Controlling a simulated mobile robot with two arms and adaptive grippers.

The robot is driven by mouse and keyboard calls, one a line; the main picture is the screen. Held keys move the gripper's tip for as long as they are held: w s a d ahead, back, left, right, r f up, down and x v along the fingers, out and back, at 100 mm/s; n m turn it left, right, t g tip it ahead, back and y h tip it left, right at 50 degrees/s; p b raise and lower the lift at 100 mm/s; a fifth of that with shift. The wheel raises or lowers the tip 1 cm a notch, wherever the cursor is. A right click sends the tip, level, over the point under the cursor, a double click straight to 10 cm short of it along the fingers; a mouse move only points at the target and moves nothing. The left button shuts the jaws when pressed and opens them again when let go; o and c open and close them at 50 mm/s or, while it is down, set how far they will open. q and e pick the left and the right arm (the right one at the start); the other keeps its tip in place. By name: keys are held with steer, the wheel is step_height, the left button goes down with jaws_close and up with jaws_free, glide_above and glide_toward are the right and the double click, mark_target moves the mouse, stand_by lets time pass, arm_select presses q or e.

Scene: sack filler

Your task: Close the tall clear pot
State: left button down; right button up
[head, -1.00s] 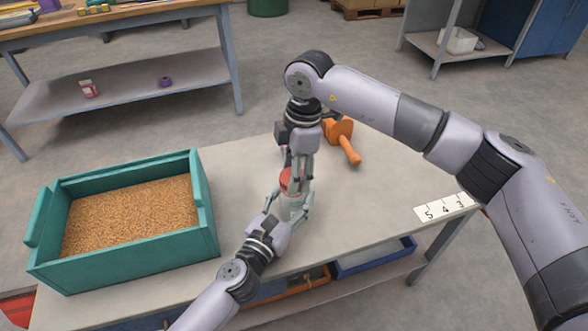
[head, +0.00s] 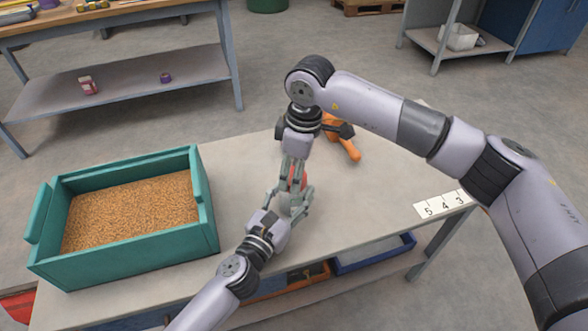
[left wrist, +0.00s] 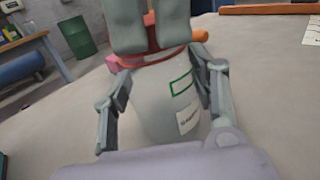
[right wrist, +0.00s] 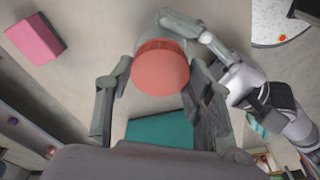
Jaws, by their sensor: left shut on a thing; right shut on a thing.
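The tall clear pot (left wrist: 160,100) stands upright on the table and looks pale, with a label and a green-framed mark on its side. My left gripper (head: 290,203) is shut around the pot's body, one finger on each side in the left wrist view. A red lid (right wrist: 161,70) sits at the pot's mouth; its rim (left wrist: 150,57) shows in the left wrist view. My right gripper (head: 296,176) points down from above and is shut on the lid. The fingers hide most of the lid in the head view, and I cannot tell how tightly it is seated.
A teal crate (head: 208,240) of grain stands on the left of the table. An orange scoop (head: 350,150) lies behind the pot. A pink box (right wrist: 34,40) shows in the right wrist view. A number strip (head: 443,205) lies at the right edge.

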stand_by(0.3)
steer(key=o, duration=0.8)
steer(key=shift+r, duration=2.3)
steer(key=shift+c, duration=0.5)
